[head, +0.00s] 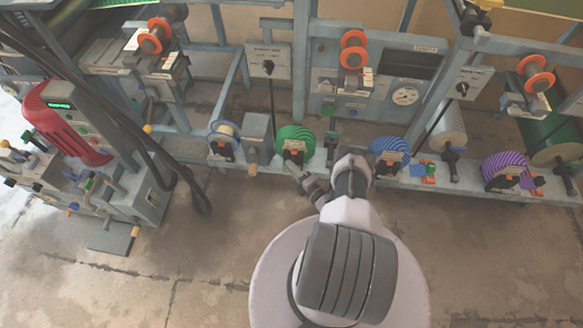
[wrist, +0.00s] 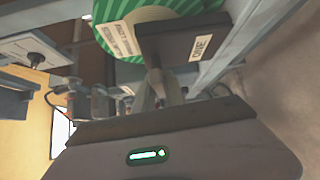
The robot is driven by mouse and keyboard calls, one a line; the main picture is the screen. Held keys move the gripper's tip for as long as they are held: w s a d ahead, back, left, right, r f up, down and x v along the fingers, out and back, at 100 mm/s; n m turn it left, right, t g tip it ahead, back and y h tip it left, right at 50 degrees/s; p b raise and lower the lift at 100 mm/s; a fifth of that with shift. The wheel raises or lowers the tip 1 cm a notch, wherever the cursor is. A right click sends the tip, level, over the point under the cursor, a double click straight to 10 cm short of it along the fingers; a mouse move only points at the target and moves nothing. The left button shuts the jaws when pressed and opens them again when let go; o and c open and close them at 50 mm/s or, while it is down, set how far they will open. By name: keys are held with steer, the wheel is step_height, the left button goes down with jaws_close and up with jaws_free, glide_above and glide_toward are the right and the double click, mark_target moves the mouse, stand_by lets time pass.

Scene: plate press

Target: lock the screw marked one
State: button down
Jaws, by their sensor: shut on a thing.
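The dark block with the label "ONE" (wrist: 202,46) fills the upper right of the wrist view. A short screw (wrist: 153,60) sticks out from the block's lower left part. My gripper (wrist: 165,92) is shut on this screw, its pale fingers on either side of it. In the head view my gripper (head: 297,172) reaches the front of the green striped roll (head: 296,137), just below its small dark block. The screw itself is too small to make out there. The green roll also shows at the top of the wrist view (wrist: 130,12).
To the left is a pale roll with a blue rim (head: 222,130). To the right are a blue striped roll (head: 388,150) and a purple striped roll (head: 502,168). A grey frame rail (wrist: 243,38) passes close beside the block.

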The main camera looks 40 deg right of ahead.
steer(key=c, duration=1.4)
jaws_free()
steer(key=s+a+r, duration=0.1)
steer(key=s, duration=1.6)
steer(key=shift+s+a+r+p, duration=0.15)
steer(key=shift+a+r+p, duration=0.1)
steer(key=shift+p, duration=0.2)
